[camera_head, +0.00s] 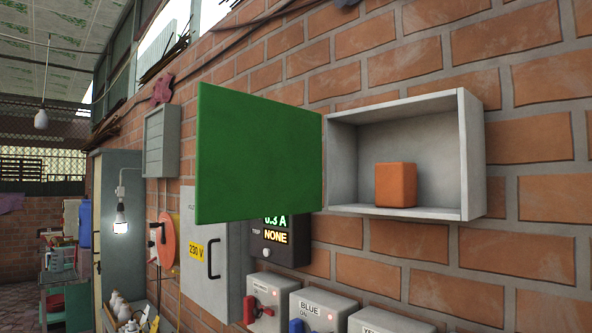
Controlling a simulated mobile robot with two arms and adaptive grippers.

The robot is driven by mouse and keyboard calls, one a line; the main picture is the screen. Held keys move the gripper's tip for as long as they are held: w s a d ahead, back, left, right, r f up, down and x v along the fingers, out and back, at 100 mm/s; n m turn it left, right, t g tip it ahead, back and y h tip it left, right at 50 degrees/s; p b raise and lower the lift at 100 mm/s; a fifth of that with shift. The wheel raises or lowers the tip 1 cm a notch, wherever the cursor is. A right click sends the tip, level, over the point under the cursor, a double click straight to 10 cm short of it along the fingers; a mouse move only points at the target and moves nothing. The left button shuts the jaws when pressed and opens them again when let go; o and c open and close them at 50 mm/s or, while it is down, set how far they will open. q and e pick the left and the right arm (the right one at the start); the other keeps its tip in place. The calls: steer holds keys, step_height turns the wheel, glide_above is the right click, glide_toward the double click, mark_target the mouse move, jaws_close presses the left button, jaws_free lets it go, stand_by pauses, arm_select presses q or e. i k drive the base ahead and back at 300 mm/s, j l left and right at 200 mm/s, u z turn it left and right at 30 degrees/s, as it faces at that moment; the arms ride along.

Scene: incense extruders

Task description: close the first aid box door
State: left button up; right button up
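The first aid box (470,150) is a pale grey box fixed to the brick wall, right of the middle in the head view. Its green door (258,155) stands wide open, swung out to the left from the box's left edge. An orange block (396,185) sits inside on the box floor. Neither of my grippers shows in the head view.
Below the door are a grey 230 V cabinet (205,262), a black display panel (270,248) and several switch boxes, one marked BLUE (322,308). A lit bulb (121,222) and a cluttered shelf stand at left. The wall right of the box is bare.

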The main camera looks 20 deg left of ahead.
mark_target(257, 157)
steer(key=j+z, duration=0.15)
steer(key=z, duration=0.2)
steer(key=i+j+z, duration=0.1)
steer(key=z, duration=0.25)
steer(key=j+z, duration=0.6)
steer(key=j, duration=0.75)
steer(key=k+j+z, duration=0.1)
steer(key=j+z, duration=0.15)
steer(key=j, duration=0.8)
